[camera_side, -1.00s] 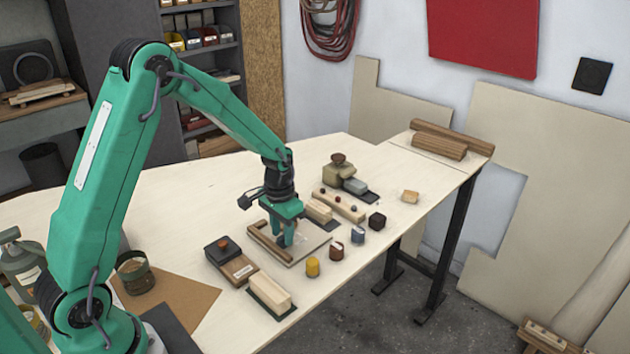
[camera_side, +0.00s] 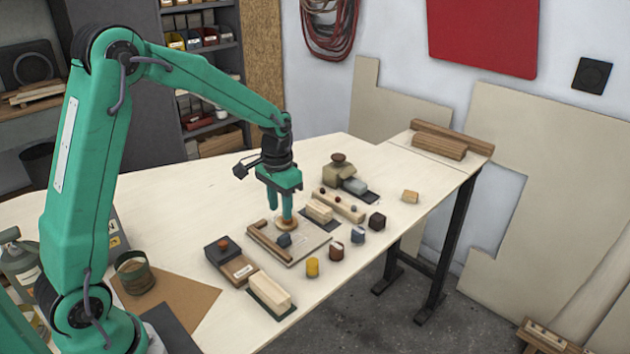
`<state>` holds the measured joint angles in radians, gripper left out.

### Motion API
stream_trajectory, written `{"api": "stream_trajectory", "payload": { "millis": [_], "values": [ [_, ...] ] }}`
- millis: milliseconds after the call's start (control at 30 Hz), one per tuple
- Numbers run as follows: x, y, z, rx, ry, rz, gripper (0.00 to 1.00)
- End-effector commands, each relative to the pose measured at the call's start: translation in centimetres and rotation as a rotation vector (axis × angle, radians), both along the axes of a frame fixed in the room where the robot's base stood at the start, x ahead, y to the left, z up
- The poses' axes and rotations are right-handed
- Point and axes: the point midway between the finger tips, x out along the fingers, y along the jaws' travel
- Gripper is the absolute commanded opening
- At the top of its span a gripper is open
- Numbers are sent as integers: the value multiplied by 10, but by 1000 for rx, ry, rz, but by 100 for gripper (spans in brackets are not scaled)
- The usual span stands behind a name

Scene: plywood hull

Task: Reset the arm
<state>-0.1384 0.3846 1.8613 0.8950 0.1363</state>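My gripper (camera_side: 280,212) hangs above the pale board (camera_side: 318,239) on the table, fingers pointing down. The two green fingers stand apart with a gap between them, and I see nothing held. A small dark block (camera_side: 284,240) rests on the board just below and in front of the fingers. A round wooden piece (camera_side: 288,224) lies right behind the block, under the right fingertip; I cannot tell whether they touch.
A brown wooden bar (camera_side: 268,241) edges the board's left side. A glass jar (camera_side: 135,272) stands at left. The table's back left is clear.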

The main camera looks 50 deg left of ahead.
Motion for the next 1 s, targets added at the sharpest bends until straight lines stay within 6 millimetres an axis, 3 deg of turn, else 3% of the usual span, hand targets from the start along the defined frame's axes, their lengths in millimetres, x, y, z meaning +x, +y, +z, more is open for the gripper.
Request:
{"api": "stream_trajectory", "payload": {
  "millis": [467,667,1000],
  "values": [
    [-5,-3,10,2,-17,-1,35],
    [-19,-10,37,7,-61,-1,35],
    [-62,-27,89,15,-168,-2,35]
  ]
}}
